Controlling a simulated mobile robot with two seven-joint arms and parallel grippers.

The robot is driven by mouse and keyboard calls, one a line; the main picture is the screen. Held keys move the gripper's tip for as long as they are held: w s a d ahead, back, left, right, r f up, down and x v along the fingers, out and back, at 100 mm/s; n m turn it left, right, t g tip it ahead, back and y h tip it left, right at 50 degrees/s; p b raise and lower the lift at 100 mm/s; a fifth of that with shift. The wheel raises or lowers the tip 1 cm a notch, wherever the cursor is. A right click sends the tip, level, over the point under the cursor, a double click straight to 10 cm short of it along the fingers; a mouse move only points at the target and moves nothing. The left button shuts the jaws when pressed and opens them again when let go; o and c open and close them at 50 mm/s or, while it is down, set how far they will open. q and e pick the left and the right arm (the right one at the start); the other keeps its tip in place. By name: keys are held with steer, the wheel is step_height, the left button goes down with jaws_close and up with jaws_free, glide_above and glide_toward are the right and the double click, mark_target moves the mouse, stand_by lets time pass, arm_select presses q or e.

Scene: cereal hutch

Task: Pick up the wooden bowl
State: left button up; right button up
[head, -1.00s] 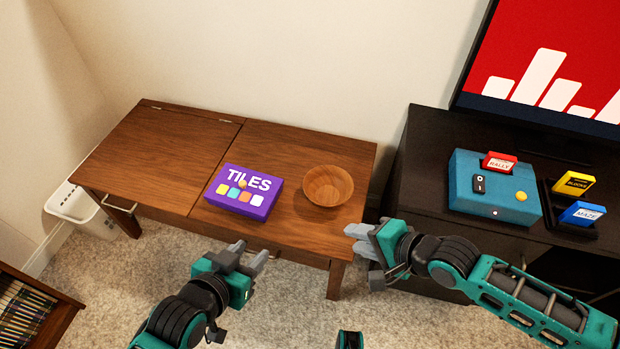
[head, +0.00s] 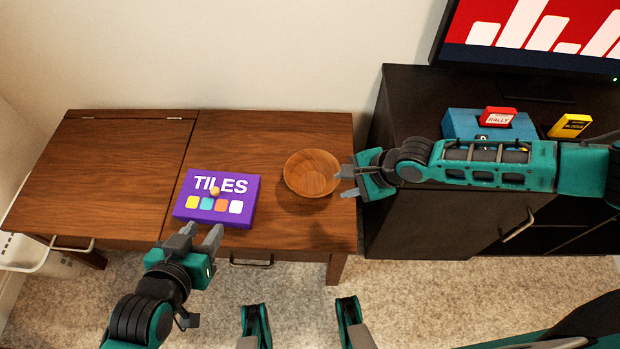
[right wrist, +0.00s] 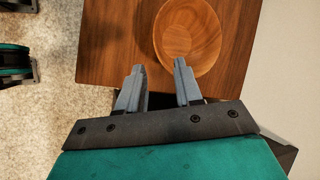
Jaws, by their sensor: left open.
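The round wooden bowl (head: 311,172) sits upright on the right part of the brown wooden table; it also shows at the top of the right wrist view (right wrist: 190,35). My right gripper (head: 346,183) is at the bowl's right side, its fingertips close to the rim. In the right wrist view its two fingers (right wrist: 159,70) stand apart with nothing between them, and the bowl lies just beyond the tips; I cannot tell whether one touches it. My left gripper (head: 204,238) is open and empty at the table's front edge, just below the purple box.
A dark cabinet (head: 425,215) stands to the right, bearing a blue box (head: 462,122), red and yellow cards, and a screen.

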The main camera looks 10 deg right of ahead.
steer(key=b+x, duration=0.4)
steer(key=x, duration=0.5)
steer(key=shift+s+d+f, duration=0.2)
arm_select(q)
step_height(320, 180, down, 5)
steer(key=shift+r, duration=0.2)
steer(key=shift+w, duration=0.1)
steer(key=shift+r, duration=0.1)
arm_select(e)
jaws_close()
